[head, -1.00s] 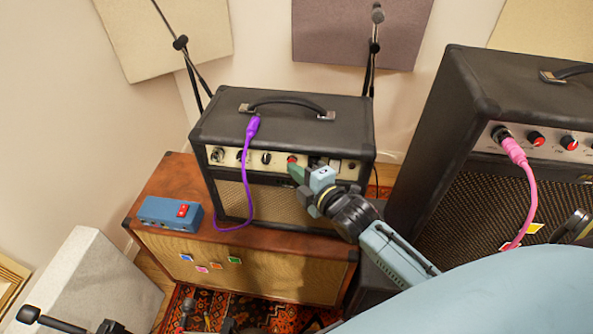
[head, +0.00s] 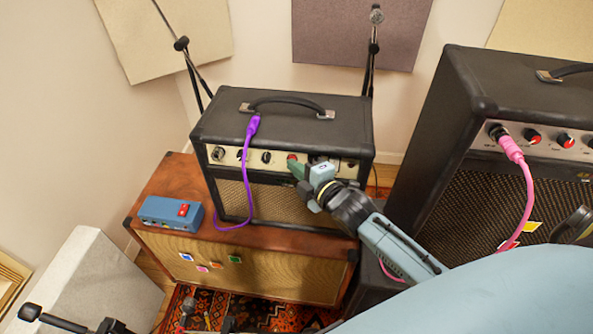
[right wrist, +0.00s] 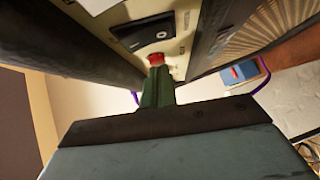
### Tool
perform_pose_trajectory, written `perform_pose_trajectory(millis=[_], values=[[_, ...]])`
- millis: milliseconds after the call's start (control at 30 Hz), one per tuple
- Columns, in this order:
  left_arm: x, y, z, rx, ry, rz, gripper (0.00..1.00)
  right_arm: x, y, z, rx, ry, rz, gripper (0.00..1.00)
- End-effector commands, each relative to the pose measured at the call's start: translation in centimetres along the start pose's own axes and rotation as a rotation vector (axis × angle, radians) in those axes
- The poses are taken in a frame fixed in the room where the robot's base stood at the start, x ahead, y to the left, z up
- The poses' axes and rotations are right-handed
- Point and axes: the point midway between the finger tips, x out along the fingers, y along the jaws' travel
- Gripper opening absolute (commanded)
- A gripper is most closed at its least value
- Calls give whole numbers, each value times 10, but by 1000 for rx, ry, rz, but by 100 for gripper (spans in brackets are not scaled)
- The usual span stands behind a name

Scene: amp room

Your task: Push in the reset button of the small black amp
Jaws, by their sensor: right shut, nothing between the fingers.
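The small black amp (head: 290,125) stands on a brown cabinet, with a row of knobs along its front panel. A red button (head: 291,157) sits on that panel and also shows in the right wrist view (right wrist: 155,59); I take it for the reset button. My right gripper (head: 294,166) is shut and empty, its green fingertips (right wrist: 157,72) right at the red button. They overlap its edge in the picture; I cannot tell whether they touch or press it. A black switch (right wrist: 146,33) lies beside the button. My left gripper is not in view.
A blue box with a red switch (head: 170,212) sits on the brown cabinet (head: 170,185). A larger black amp (head: 510,85) with a pink cable (head: 512,148) stands close on the right.

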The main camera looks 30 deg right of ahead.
Motion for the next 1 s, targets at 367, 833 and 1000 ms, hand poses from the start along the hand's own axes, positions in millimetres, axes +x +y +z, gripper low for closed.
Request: perform_pose_trajectory(millis=[367,833,1000], values=[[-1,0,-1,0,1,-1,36,2,5,9,-15,-17,4,0],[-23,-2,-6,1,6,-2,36,-51,2,-36,-12,13,-1,0],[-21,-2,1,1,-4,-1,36,-84,2,-36,-11,14,1,0]])
